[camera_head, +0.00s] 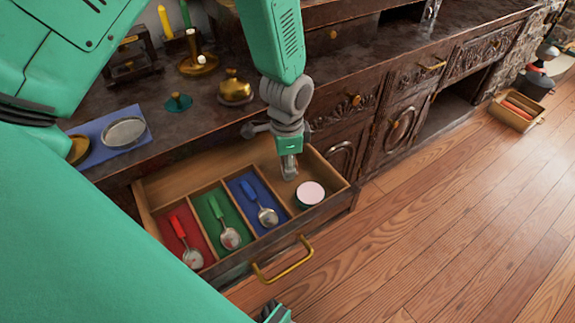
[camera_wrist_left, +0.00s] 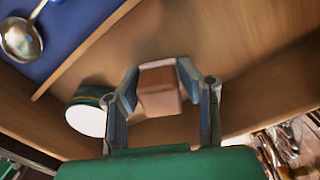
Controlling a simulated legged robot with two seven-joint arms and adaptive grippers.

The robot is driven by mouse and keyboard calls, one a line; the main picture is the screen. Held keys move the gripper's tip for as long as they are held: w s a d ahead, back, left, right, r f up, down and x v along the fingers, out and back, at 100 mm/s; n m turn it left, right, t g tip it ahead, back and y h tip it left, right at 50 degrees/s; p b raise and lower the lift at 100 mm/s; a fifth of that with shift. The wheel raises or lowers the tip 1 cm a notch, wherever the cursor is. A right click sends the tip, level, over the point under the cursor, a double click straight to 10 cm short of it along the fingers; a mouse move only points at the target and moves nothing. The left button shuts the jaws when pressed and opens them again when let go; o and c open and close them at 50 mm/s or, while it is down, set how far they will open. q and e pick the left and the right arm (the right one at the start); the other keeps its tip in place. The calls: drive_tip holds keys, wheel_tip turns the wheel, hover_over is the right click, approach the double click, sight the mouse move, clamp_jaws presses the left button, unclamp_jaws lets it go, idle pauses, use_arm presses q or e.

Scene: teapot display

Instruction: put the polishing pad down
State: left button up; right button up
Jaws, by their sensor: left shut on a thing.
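My left gripper (camera_head: 289,170) reaches down into the bare right compartment of the open drawer (camera_head: 330,191). In the left wrist view its fingers are shut on a brownish-pink block, the polishing pad (camera_wrist_left: 158,92). The pad is low over the compartment's wooden floor; I cannot tell whether it touches it. In the head view the fingers mostly hide the pad. A round green tin with a pale lid (camera_head: 311,193) stands in the same compartment, beside the gripper; it also shows in the left wrist view (camera_wrist_left: 88,116).
The other compartments hold a red-handled spoon (camera_head: 188,246), a green-handled spoon (camera_head: 226,230) and a blue-handled spoon (camera_head: 262,207). Thin dividers separate them. On the dark cabinet top stand a brass pot (camera_head: 235,90), candlesticks and a blue mat (camera_head: 90,133) with a silver dish (camera_head: 124,131).

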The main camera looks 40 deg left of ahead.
use_arm(q)
drive_tip(key=shift+a+f, duration=0.35)
drive_tip(key=shift+a, duration=0.25)
drive_tip(key=o, duration=1)
drive_tip(key=shift+s+a+f, duration=0.1)
drive_tip(key=shift+a, duration=0.15)
drive_tip(key=shift+c, duration=0.2)
drive_tip(key=shift+o, duration=0.3)
drive_tip(key=shift+a+f, duration=0.1)
drive_tip(key=shift+f, duration=0.05)
drive_tip(key=shift+d+r, duration=0.2)
drive_tip(key=shift+d, duration=0.4)
drive_tip(key=shift+a, duration=0.4)
drive_tip(key=shift+r, duration=0.1)
drive_tip(key=r+p, duration=0.2)
drive_tip(key=r, duration=0.3)
drive_tip(key=r+p, duration=0.2)
drive_tip(key=r, duration=0.4)
drive_tip(key=shift+w+d+r+p, duration=0.1)
drive_tip(key=shift+w+p, duration=0.1)
drive_tip(key=shift+p, duration=0.1)
drive_tip(key=shift+r, duration=0.55)
use_arm(e)
drive_tip(key=r, duration=0.2)
drive_tip(key=a+r, duration=0.1)
drive_tip(key=r, duration=0.2)
drive_tip(key=shift+r, duration=0.15)
